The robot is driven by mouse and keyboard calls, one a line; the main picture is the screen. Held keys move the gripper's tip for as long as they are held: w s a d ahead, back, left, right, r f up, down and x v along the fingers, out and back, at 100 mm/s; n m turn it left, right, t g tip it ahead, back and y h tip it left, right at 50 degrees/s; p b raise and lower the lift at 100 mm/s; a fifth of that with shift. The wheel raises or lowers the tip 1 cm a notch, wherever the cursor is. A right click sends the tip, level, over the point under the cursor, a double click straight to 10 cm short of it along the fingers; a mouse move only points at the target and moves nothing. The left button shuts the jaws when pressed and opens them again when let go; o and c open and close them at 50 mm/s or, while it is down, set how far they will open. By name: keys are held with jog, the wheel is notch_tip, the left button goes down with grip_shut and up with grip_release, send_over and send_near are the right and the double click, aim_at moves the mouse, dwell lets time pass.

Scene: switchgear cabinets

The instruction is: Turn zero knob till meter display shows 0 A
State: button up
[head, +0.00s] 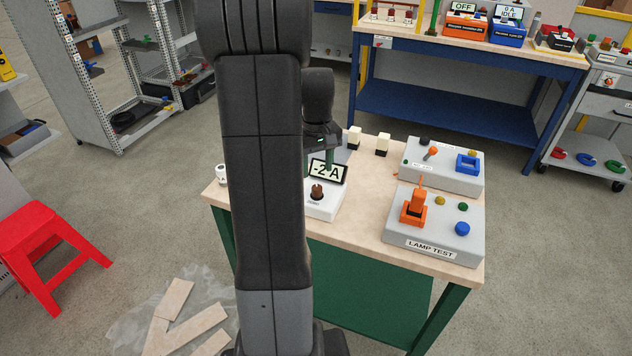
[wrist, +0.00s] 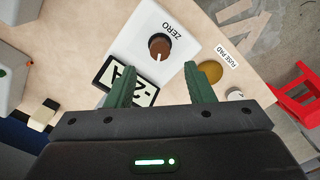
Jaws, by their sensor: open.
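The meter (head: 327,171) reads "-2 A" on a white panel with black digits; its display also shows in the wrist view (wrist: 147,93), partly behind a finger. The brown zero knob (head: 317,191) stands on a white box in front of the display. In the wrist view the knob (wrist: 159,47) has a white pointer line and the word ZERO beside it. My gripper (wrist: 160,80) has two green fingers, open and empty, with the knob beyond the gap between the tips, apart from both. In the head view my arm hides part of the box.
Right of the box stand a LAMP TEST box (head: 433,228) with an orange lever and another grey box (head: 441,165). Two small cream blocks (head: 381,145) stand at the back. A gold FUSE PAD disc (wrist: 210,72) lies near the box.

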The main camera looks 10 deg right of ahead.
aim_at(317, 187)
notch_tip(317, 187, down, 7)
jog(key=shift+r, duration=0.2)
